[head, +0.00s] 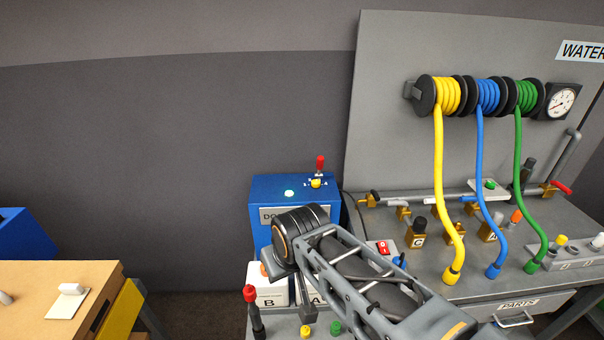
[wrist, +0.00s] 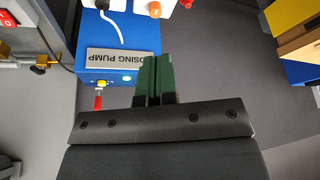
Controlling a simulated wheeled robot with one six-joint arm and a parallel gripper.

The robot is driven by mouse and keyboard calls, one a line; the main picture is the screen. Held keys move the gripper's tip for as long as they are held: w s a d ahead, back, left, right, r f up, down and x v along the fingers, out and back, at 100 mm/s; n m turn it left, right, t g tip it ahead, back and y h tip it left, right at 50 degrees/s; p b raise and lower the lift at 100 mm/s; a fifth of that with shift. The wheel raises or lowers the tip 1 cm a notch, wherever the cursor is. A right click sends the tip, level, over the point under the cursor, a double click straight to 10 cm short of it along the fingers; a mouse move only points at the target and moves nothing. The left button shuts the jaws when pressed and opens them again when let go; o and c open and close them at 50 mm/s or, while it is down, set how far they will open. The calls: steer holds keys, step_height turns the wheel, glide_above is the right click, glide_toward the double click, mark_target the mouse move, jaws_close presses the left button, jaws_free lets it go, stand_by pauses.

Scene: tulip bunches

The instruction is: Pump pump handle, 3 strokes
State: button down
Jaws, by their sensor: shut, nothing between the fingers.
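The blue dosing pump box (head: 262,192) stands at the back left of the bench, with its label partly hidden behind my arm. A red-tipped upright handle (head: 320,163) is on its top, beside a small yellow knob (head: 316,183) and a lit green lamp (head: 289,193). In the wrist view the pump (wrist: 117,72) appears upside down, with the red handle (wrist: 97,101) left of my fingers. My gripper (wrist: 155,60) has green fingers pressed together with nothing between them. It is apart from the handle. In the head view I cannot make out the fingers.
White containers (head: 265,292), one marked B, stand in front of the pump. A red-topped post (head: 250,294) is at the bench's left corner. Yellow, blue and green hoses (head: 446,190) hang at right. A wooden table (head: 60,275) is at left, across a floor gap.

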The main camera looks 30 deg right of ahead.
mark_target(321, 166)
steer(key=shift+d, duration=0.1)
steer(key=w+d+f+m+t+h+b, duration=0.2)
steer(key=w+d+f+m+t+b, duration=0.25)
steer(key=w+d, duration=0.45)
steer(key=w+d+f+m+t+h+b, duration=0.2)
steer(key=w+d+m+t+b, duration=0.2)
steer(key=w+d+m+b, duration=0.45)
steer(key=w+d+f+m+t+b, duration=0.1)
steer(key=d+f+m+t+b, duration=0.1)
steer(key=d+m+t, duration=0.1)
steer(key=w+d+f+m+t+h+b, duration=0.1)
steer(key=w+d+f+m+t+b, duration=0.1)
steer(key=d, duration=0.6)
steer(key=f+m+t, duration=0.1)
steer(key=m+t, duration=0.1)
steer(key=t, duration=0.1)
steer(key=shift+w+b, duration=0.2)
steer(key=shift+b, duration=0.15)
steer(key=p+x, duration=0.2)
steer(key=x, duration=1.2)
steer(key=shift+d+r+p, duration=0.1)
steer(key=shift+r+p, duration=0.05)
steer(key=shift+p, duration=0.15)
